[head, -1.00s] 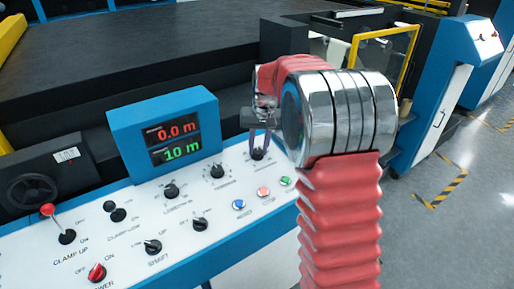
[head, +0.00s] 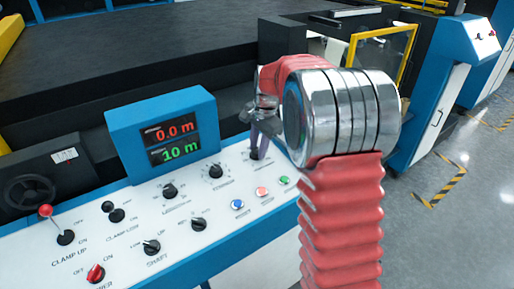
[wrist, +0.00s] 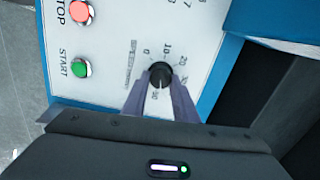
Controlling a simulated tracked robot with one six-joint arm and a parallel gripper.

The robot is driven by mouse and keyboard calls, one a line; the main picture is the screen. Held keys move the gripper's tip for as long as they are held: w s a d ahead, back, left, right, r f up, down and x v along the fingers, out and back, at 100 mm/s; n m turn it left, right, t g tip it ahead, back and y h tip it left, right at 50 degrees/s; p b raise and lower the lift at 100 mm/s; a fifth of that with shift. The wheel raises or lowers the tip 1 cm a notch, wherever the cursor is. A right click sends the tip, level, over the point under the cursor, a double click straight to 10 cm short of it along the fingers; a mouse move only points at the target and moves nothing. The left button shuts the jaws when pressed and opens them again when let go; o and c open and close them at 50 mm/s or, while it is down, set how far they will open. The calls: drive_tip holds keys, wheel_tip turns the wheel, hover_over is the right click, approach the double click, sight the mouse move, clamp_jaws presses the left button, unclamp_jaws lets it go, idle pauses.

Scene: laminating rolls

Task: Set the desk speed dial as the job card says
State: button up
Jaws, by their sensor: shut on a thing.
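The speed dial (wrist: 160,74) is a round black knob on the white desk panel (wrist: 120,45), with printed numbers around it. In the wrist view my gripper (wrist: 160,80) has one grey finger on each side of it and is shut on it. A light mark shows on the dial's lower side, toward the lowest number; the exact setting is hard to read. In the head view my gripper (head: 266,136) points down at the dial (head: 256,154) near the right end of the panel, partly hidden by my wrist. I see no job card.
A green START button (wrist: 82,68) and a red STOP button (wrist: 81,12) sit beside the dial. A blue display box (head: 165,135) reads 0.0 m and 10 m. Several other knobs and a red-tipped clamp lever (head: 47,211) stand to the left.

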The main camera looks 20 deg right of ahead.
drive_tip(key=shift+s+m, duration=0.2)
drive_tip(key=shift+m, duration=1.1)
drive_tip(key=o, duration=1.1)
drive_tip(key=shift+c, duration=0.2)
drive_tip(key=shift+r, duration=0.1)
wheel_tip(320, 180, up, 13)
drive_tip(key=s, duration=0.2)
drive_tip(key=shift+d+r, duration=0.15)
drive_tip(key=shift+d, duration=0.25)
